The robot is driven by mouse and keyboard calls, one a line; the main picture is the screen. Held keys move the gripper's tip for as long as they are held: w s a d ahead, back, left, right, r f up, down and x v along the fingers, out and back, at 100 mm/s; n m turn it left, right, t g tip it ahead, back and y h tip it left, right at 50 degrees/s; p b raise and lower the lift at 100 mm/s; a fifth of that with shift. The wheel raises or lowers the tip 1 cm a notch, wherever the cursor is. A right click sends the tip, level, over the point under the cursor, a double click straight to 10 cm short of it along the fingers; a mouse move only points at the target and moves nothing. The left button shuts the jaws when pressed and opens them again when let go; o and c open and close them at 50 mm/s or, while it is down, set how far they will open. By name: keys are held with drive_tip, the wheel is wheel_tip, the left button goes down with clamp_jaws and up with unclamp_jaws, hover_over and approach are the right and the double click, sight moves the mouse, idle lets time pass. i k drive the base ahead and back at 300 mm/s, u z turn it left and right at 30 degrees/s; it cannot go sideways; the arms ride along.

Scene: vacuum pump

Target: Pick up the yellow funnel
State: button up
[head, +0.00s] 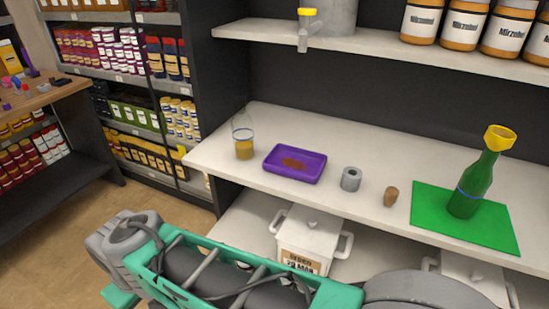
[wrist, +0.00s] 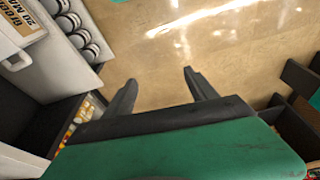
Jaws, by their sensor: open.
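The yellow funnel (head: 500,137) sits in the mouth of a green bottle (head: 473,184) at the right of the counter in the head view. The bottle stands upright on a green mat (head: 430,204). My gripper (wrist: 157,78) is open and empty in the wrist view, with its two dark fingers apart over bare floor. The fingers are not visible in the head view, where parts of my arm cross the lower edge. The funnel is not visible in the wrist view.
On the white counter (head: 355,142) stand a glass with yellow contents (head: 244,146), a purple tray (head: 296,176), a grey cylinder (head: 351,179) and a cork (head: 390,196). An upper shelf (head: 380,46) overhangs the counter, with jars at its right. White canisters stand below.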

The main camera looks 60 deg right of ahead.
sight(496, 138)
drive_tip(key=z, duration=1)
drive_tip(key=k, duration=0.4)
drive_tip(key=u, duration=1.95)
drive_tip(key=k, duration=0.6)
drive_tip(key=z, duration=1.2)
